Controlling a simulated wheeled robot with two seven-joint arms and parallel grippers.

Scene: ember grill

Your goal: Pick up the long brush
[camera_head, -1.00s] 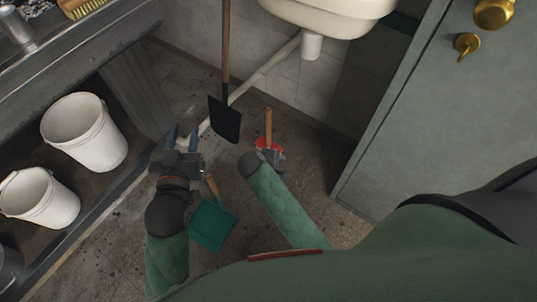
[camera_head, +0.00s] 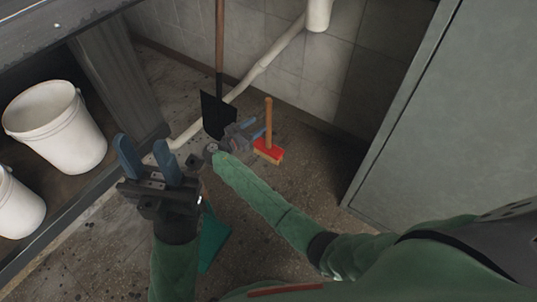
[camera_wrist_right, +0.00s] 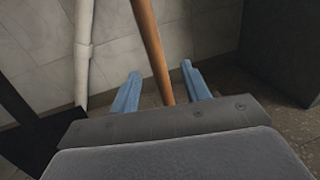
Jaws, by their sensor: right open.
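The long brush has a red head (camera_head: 268,149) on the floor and a wooden handle (camera_head: 268,118) standing upright. My right gripper (camera_head: 256,128) is open just left of the handle in the head view. In the right wrist view the handle (camera_wrist_right: 153,50) runs down between the two blue fingers (camera_wrist_right: 160,85), with a gap on each side; its lower part is hidden by the gripper body. My left gripper (camera_head: 142,143) is open and empty, well to the left of the brush.
A black shovel (camera_head: 217,113) with a long wooden handle stands left of the brush, close behind my right gripper. A teal dustpan (camera_head: 212,243) is partly hidden by my left arm. White buckets (camera_head: 55,128) stand at left. A pipe (camera_head: 262,68) runs along the wall; a grey door (camera_head: 440,110) is at right.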

